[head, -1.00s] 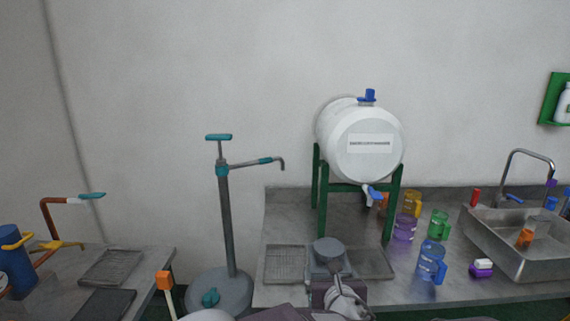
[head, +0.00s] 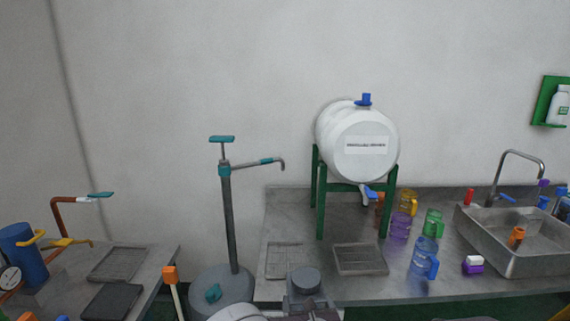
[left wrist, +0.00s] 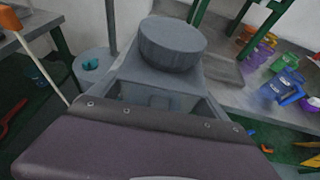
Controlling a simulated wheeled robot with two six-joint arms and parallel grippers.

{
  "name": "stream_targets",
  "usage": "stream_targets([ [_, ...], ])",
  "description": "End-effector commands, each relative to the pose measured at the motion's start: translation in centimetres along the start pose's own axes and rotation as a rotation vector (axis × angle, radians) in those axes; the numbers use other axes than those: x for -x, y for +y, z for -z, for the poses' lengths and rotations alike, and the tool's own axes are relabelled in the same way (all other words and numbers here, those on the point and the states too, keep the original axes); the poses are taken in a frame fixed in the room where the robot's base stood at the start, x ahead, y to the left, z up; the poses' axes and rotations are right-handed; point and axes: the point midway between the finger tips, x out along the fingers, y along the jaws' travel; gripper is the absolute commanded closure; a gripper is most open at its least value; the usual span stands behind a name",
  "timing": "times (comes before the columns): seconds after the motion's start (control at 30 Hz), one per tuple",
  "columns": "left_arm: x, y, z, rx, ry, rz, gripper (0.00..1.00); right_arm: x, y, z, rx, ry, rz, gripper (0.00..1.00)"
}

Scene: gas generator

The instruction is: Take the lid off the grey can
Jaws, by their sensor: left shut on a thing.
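The round, flat grey lid (head: 305,279) is at the bottom middle of the head view, in my left gripper (head: 304,291), in front of the counter's near edge. In the left wrist view the same lid (left wrist: 172,43) stands up between the grey fingers of the left gripper (left wrist: 165,80), which are shut on it. The fingers hide its lower part. I cannot make out the grey can in either view; it may be hidden below my gripper or out of view. My right gripper is not in view.
A grey drum (head: 222,305) with a tall hand pump (head: 230,220) stands left of my gripper. The counter (head: 300,222) carries a white barrel (head: 358,145) on a green stand, a wire tray (head: 360,258), coloured mugs (head: 424,258) and a sink (head: 520,240). A side table (head: 140,285) is at left.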

Motion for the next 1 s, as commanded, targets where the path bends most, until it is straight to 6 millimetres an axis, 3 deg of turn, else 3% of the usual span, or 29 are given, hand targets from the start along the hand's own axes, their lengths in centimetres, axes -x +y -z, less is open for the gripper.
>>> stream_targets([
  [0.37,-0.4,8.0,7.3,0.059,-0.001,-0.161,0.86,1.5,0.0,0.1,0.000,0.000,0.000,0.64],
  [0.63,2.3,17.7,12.6,0.163,-0.002,-0.414,0.86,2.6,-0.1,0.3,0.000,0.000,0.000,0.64],
  [0.8,4.6,22.6,13.8,0.233,-0.005,-0.568,0.86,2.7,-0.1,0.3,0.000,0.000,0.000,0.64],
  [1.0,6.3,25.2,13.0,0.294,-0.007,-0.700,0.86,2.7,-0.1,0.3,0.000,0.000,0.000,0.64],
])
